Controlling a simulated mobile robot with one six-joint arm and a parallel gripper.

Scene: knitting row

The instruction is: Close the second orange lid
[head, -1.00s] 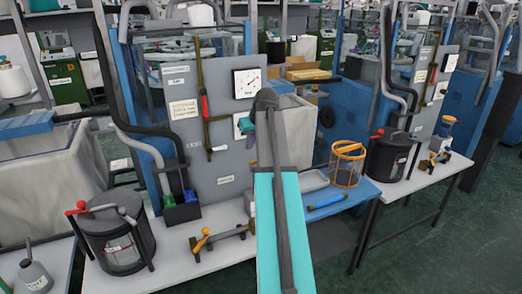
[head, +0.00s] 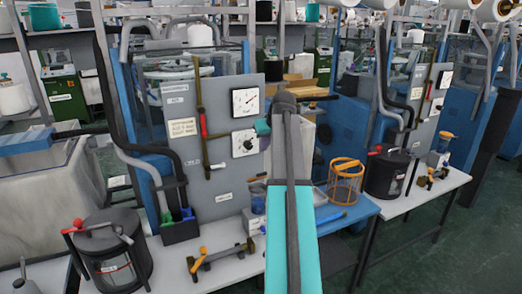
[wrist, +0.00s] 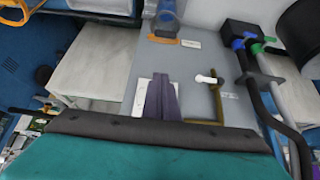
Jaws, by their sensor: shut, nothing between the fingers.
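In the head view, a small clear blue cup on a white base (head: 257,218) stands on the near table, partly hidden by my arm. In the wrist view, a blue cup (wrist: 166,18) with a flat orange lid (wrist: 163,40) at its end shows near the top; I cannot tell whether the lid is closed. A similar blue cup with an orange lid (head: 447,135) stands on the right table. My gripper (wrist: 160,80) is shut and empty, its dark fingers in front of the grey panel, apart from the lid.
Grey panels with dials (head: 245,142) rise behind the near table. A black canister (head: 112,255) and an orange-handled clamp (head: 220,257) stand to the left.

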